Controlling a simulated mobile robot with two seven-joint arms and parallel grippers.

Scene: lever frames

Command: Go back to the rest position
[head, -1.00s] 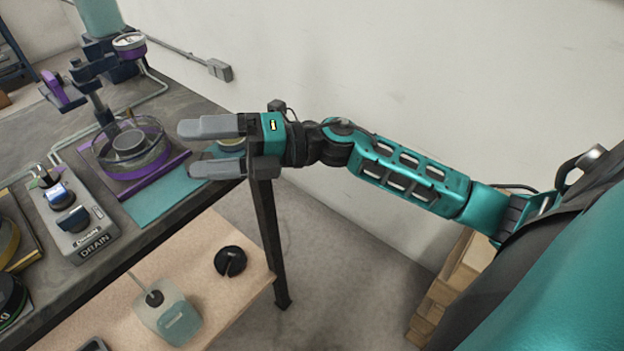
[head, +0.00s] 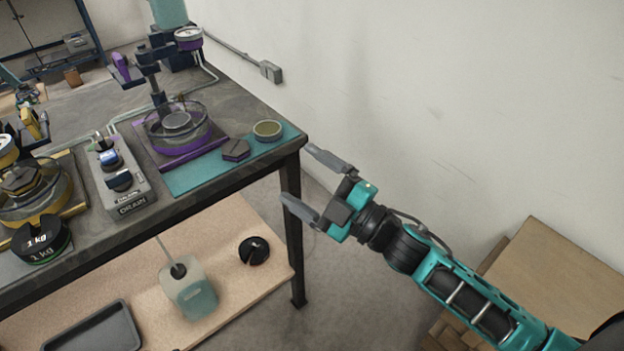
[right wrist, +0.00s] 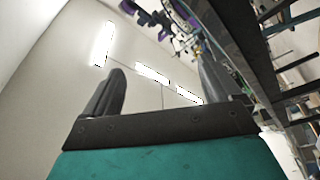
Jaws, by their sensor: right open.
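My right gripper (head: 312,184) is open and empty, just off the right end of the bench, with its fingers pointing up and left. In the right wrist view its two fingers (right wrist: 165,92) stand apart with nothing between them. The bench (head: 235,100) lies to its left. My left gripper does not show clearly in any view.
On the bench's near right corner lies a teal mat (head: 200,176) with a dark hexagonal piece (head: 236,150) and a round dish (head: 267,129). A drain box (head: 125,185) stands left of it. A lower shelf (head: 225,250) holds a bottle (head: 190,292). Cardboard boxes (head: 560,265) stand right.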

